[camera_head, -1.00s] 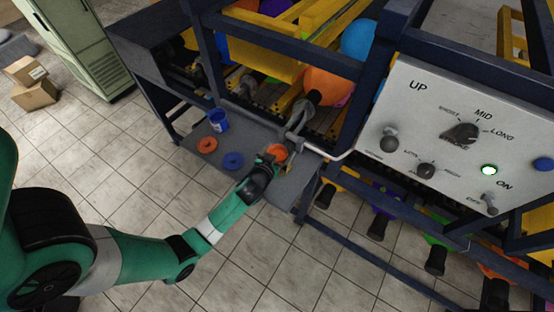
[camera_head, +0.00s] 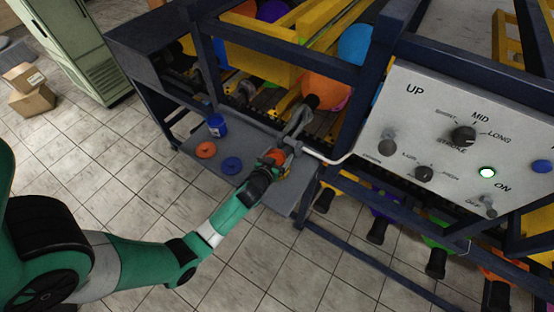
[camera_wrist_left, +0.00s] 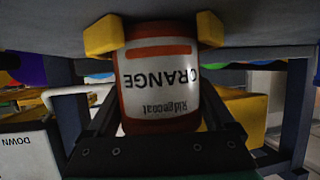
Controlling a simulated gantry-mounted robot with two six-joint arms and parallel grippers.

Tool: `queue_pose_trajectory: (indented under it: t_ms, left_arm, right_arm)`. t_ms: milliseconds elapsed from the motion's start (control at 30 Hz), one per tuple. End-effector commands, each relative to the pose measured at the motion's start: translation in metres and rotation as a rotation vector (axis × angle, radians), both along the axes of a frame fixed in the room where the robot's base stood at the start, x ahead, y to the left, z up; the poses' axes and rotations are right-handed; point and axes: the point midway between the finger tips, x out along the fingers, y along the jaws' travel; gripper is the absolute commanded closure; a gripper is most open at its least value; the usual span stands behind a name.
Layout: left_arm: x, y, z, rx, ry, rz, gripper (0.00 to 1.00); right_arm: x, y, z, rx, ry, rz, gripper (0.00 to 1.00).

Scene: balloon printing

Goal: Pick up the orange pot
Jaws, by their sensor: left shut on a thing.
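The orange pot (camera_wrist_left: 160,80) fills the middle of the left wrist view, with a white label reading ORANGE that shows upside down. In the head view the orange pot (camera_head: 279,172) is partly hidden by my left gripper. My left gripper (camera_head: 274,161) is over the right part of the grey shelf (camera_head: 205,172). In the left wrist view its two yellow fingertips (camera_wrist_left: 156,36) are shut on the pot, one on each side. My right gripper is in neither view.
A blue pot (camera_head: 217,125), an orange lid (camera_head: 205,150) and a blue lid (camera_head: 232,165) are on the shelf to the left. The machine's dark blue frame, a bent metal bar (camera_head: 329,160) and the control panel (camera_head: 450,130) are close on the right.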

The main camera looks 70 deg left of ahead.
Motion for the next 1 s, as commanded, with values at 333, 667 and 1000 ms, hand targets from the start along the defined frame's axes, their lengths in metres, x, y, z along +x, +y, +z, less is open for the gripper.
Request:
queue_pose_trajectory:
  t_ms: [333, 667, 1000]
  left_arm:
    - [-0.001, -0.006, 0.042, 0.002, -0.003, -0.002, 0.83]
    - [-0.026, -0.093, 0.114, 0.001, 0.001, -0.011, 0.83]
    - [-0.040, -0.131, 0.133, 0.001, 0.002, 0.000, 0.83]
  right_arm:
    - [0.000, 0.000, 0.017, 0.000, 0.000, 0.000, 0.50]
    - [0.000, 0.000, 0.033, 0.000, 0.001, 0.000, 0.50]
    - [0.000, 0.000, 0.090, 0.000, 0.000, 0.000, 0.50]
